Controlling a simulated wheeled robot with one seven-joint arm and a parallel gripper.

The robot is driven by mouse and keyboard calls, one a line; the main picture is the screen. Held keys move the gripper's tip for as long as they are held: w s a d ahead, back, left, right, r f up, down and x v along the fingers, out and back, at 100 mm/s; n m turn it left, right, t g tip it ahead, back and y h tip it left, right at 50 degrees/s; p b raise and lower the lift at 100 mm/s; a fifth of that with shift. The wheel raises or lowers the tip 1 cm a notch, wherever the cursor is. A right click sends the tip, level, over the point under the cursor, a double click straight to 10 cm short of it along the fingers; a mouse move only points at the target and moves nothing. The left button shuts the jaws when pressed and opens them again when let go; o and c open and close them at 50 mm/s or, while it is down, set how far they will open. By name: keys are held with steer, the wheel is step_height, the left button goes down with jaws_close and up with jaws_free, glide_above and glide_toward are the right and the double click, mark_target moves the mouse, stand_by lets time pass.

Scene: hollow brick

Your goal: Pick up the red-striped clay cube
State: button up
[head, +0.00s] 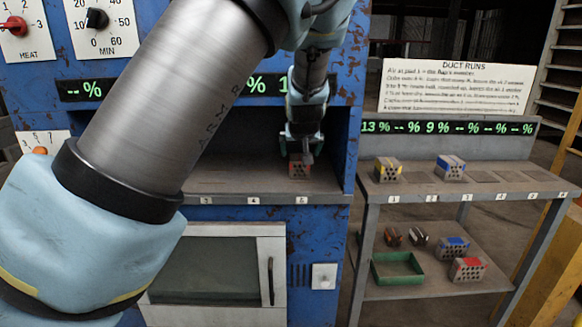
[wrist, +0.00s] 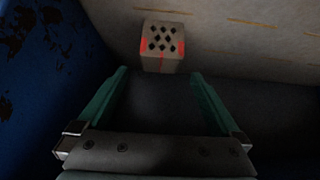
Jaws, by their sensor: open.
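In the wrist view this cube (wrist: 162,48) shows a pale holed face with red at both sides and a red line below. My gripper (head: 302,150) is right above or at the cube in the head view. In the wrist view my gripper (wrist: 159,74) has its two green fingers spread wide, with nothing between them. The cube lies just beyond the fingertips. Another block with red (head: 468,268) stands on the rack's lower shelf.
The niche's blue side wall (head: 352,150) is close on the right. The rack's upper shelf (head: 425,190) holds a yellow-striped block (head: 388,170) and a blue-striped block (head: 450,168). Below are a green tray (head: 375,278), another blue-striped block (head: 453,246) and small pieces (head: 393,236).

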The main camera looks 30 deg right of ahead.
mark_target(299, 163)
steer(key=p+x, duration=0.1)
steer(key=x, duration=0.9)
steer(key=shift+f, duration=0.15)
steer(key=c, duration=1.2)
steer(key=shift+c, duration=0.5)
